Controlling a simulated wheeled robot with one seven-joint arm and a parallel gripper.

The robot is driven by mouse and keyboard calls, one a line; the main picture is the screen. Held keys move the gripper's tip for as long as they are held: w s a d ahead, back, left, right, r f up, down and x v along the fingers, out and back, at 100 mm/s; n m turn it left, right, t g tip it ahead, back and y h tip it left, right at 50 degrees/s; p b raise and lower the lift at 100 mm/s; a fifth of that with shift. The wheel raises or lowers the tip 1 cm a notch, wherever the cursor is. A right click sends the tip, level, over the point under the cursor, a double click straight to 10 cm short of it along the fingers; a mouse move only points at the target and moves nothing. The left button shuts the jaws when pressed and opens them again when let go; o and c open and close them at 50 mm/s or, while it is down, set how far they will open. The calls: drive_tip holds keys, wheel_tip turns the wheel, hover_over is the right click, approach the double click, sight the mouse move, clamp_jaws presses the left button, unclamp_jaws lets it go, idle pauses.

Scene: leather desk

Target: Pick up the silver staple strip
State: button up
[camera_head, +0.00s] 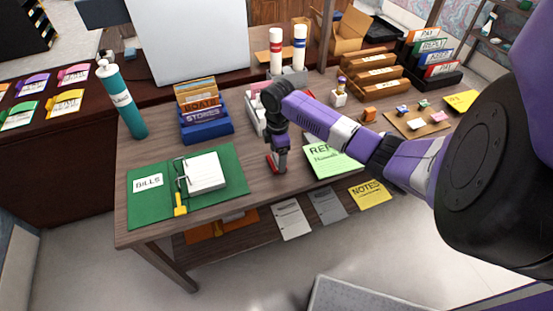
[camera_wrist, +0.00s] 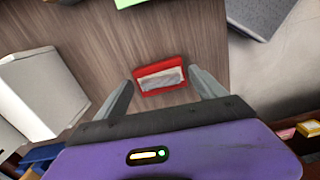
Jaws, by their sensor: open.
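The silver staple strip (camera_wrist: 160,80) lies in or on a small red holder (camera_wrist: 152,69) on the wooden desk, seen in the wrist view. In the head view the red holder (camera_head: 271,164) shows beside my gripper's fingers; the strip cannot be made out there. My gripper (camera_head: 279,170) points down at the desk near its front edge. In the wrist view my gripper (camera_wrist: 163,80) is open, with one finger on each side of the red holder. Nothing is held between the fingers. Whether they touch the holder cannot be told.
A green "BILLS" folder (camera_head: 157,203) lies to the left, and a blue file box (camera_head: 207,129) stands behind it. A light green sheet (camera_head: 332,160) lies to the right. Small boxes, files and papers fill the right side. Bare desk (camera_head: 254,157) surrounds the holder.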

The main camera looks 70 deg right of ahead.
drive_tip(key=c, duration=1.4)
drive_tip(key=shift+c, duration=0.2)
drive_tip(key=shift+r, duration=0.15)
